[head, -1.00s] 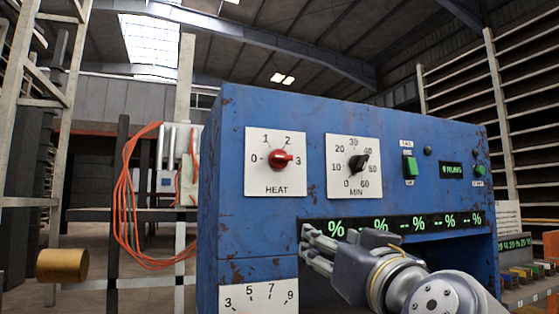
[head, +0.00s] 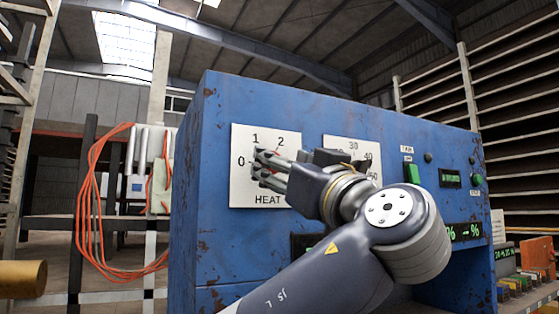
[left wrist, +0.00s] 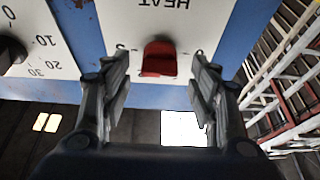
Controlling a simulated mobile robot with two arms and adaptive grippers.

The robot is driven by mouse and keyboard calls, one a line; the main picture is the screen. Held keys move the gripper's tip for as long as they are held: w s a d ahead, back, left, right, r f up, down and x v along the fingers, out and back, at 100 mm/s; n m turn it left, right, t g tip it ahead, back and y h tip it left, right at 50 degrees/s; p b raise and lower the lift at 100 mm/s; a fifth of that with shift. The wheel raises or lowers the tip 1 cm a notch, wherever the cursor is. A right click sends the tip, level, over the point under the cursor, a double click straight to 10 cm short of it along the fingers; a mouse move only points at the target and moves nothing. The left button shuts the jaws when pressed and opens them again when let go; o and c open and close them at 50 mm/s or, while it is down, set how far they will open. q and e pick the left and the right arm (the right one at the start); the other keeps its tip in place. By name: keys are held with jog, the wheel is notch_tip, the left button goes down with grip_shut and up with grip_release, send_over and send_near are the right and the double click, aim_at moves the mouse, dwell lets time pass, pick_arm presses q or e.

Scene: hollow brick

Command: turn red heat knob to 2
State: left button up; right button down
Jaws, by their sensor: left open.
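The red heat knob (left wrist: 159,58) sits on the white HEAT plate (head: 240,188) of the blue panel. In the head view, my left gripper (head: 262,166) is in front of the dial and hides most of the knob; a little red shows below the 2. In the left wrist view, the panel appears upside down. The knob lies between the two open fingers of my left gripper (left wrist: 158,70), with a gap on each side. I cannot tell exactly which number the knob points at. My right gripper is not in view.
The MIN dial (left wrist: 14,52) is beside the HEAT plate, partly behind my wrist in the head view. The blue housing (head: 235,105) has a green switch (head: 411,173) further right. Orange cables (head: 90,210) hang to the left, and a mustard cylinder (head: 22,278) is at lower left.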

pick_arm(q)
jog(key=shift+x, duration=1)
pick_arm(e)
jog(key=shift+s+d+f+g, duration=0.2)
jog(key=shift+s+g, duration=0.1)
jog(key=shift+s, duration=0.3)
pick_arm(q)
jog(key=shift+c, duration=0.2)
